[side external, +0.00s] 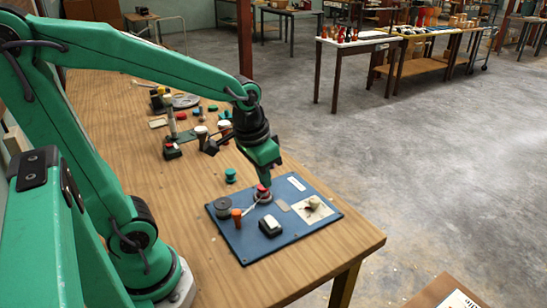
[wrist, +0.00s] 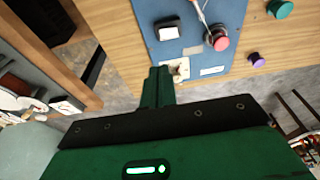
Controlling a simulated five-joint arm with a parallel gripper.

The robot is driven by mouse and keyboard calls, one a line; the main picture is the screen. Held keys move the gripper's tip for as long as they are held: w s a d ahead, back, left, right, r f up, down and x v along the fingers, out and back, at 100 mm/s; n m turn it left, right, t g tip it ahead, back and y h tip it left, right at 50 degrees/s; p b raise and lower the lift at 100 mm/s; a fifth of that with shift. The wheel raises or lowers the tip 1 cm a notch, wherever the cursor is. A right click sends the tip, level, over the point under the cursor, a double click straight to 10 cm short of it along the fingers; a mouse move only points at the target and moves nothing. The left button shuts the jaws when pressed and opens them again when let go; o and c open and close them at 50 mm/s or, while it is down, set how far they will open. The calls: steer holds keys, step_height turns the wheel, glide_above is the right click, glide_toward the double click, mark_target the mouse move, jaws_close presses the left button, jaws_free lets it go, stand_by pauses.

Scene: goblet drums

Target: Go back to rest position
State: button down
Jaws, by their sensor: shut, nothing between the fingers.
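My gripper (side external: 265,180) is over the blue board (side external: 250,247) near the front end of the wooden table. In the side external view its tip overlaps the red-topped round piece (side external: 262,193); I cannot tell from there whether they touch. In the wrist view my gripper (wrist: 160,70) has its green fingers together with nothing between them. There the red-topped piece (wrist: 221,42) is to the right, apart from the fingers in the picture. The fingertips are beside a white plate (wrist: 180,67) with a small fitting on the blue board.
The board also carries a white-topped block (side external: 270,226), an orange knob (side external: 236,217) and a grey round piece (side external: 222,207). A green piece (side external: 230,175) stands behind it. Several small parts clutter the table farther back. The table's front right is bare.

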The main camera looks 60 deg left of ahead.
steer(key=s+d+r+t, duration=0.1)
steer(key=s+r+t, duration=0.2)
steer(key=s+r, duration=0.3)
steer(key=shift+r, duration=0.25)
steer(key=shift+s, duration=0.1)
stand_by(1.0)
